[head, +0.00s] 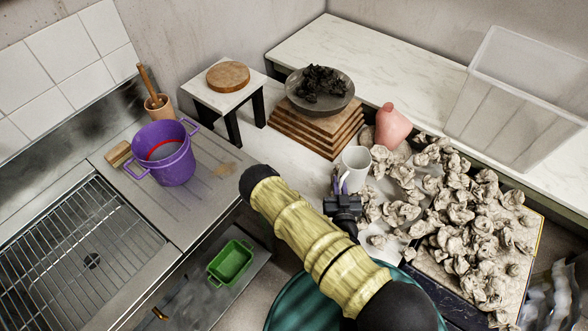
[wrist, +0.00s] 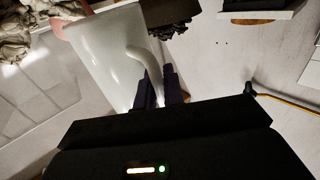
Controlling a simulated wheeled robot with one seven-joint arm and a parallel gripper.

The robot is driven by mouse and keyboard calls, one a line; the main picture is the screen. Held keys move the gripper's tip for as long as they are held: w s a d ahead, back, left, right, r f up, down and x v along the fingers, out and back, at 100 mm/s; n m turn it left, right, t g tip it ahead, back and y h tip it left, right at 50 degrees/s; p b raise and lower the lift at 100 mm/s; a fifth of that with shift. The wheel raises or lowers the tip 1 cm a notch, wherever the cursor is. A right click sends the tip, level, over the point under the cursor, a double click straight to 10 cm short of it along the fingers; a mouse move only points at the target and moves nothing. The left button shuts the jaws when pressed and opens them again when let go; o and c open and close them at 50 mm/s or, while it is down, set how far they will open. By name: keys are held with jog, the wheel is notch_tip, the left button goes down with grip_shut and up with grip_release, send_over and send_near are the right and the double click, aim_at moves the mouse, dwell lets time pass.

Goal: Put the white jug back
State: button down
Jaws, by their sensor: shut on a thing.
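The white jug (head: 355,165) stands or hangs upright on the counter area in the head view, left of the clay lumps and in front of the wooden board stack. In the wrist view the jug (wrist: 110,58) fills the upper left, with its curved handle toward my gripper. My gripper (head: 342,188) is at the jug's near left side. In the wrist view its two dark fingers (wrist: 158,88) are shut on the jug's handle. I cannot tell whether the jug's base touches the counter.
A pink vase (head: 391,126) stands close behind the jug. Clay lumps (head: 470,230) crowd the right. Stacked boards (head: 317,128) carry a grey bowl (head: 335,98). A purple pot (head: 164,160) sits left, near a small table (head: 213,98). Counter left of the jug (head: 285,160) is clear.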

jog(key=w+a+r+b, duration=1.1)
jog(key=a+r+b, duration=0.2)
jog(key=a+b, duration=0.4)
notch_tip(320, 180, down, 23)
jog(key=d+b, duration=0.1)
jog(key=b, duration=0.3)
jog(key=shift+w, duration=0.25)
dwell(0.3)
jog(key=shift+f+b, duration=0.35)
jog(key=shift+f, duration=1.5)
